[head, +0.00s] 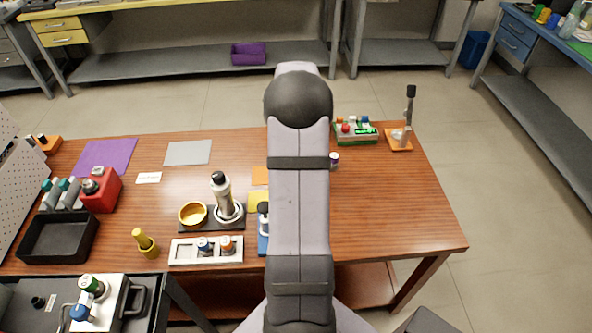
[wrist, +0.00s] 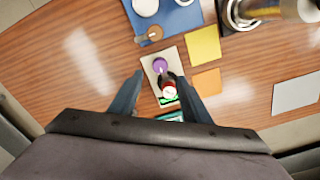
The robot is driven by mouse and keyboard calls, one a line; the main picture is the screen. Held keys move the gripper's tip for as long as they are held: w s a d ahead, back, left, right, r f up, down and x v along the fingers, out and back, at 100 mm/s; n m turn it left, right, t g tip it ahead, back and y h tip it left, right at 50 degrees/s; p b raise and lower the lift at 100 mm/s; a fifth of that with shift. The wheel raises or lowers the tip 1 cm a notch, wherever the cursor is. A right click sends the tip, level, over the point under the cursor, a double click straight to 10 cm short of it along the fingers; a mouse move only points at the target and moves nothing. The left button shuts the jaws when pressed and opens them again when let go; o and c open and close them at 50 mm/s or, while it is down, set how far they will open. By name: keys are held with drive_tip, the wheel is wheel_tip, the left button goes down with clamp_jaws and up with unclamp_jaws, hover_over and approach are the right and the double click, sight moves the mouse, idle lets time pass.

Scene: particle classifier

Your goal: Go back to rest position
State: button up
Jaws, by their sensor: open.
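My gripper (wrist: 160,78) is open in the wrist view, its two dark fingers apart. Between and below the fingers is a small pale holder (wrist: 149,66) with a purple-capped vial (wrist: 160,65) and a red piece with a white top (wrist: 169,92). I see no contact between fingers and vials. In the head view my arm runs up the middle and hides the gripper and the table under it. A small vial with a dark purple cap (head: 334,159) shows just right of the arm.
The wooden table (head: 410,210) has clear room at the right. A green rack (head: 357,133) and an orange-based stand (head: 398,140) are at its back right. A microscope-like device (head: 226,205), a yellow bowl (head: 193,214) and a white rack (head: 182,253) stand left of my arm.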

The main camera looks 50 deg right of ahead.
idle(0.3)
drive_tip(key=w+a+r+n, duration=0.25)
drive_tip(key=a+n, duration=0.35)
drive_tip(key=a, duration=1.2)
drive_tip(key=s+a+n, duration=0.4)
drive_tip(key=s+a, duration=0.2)
drive_tip(key=a, duration=0.3)
drive_tip(key=s+a+n, duration=0.5)
drive_tip(key=a, duration=0.3)
wheel_tip(320, 180, down, 21)
drive_tip(key=b, duration=2.1)
drive_tip(key=shift+a, duration=0.15)
drive_tip(key=shift+s, duration=0.1)
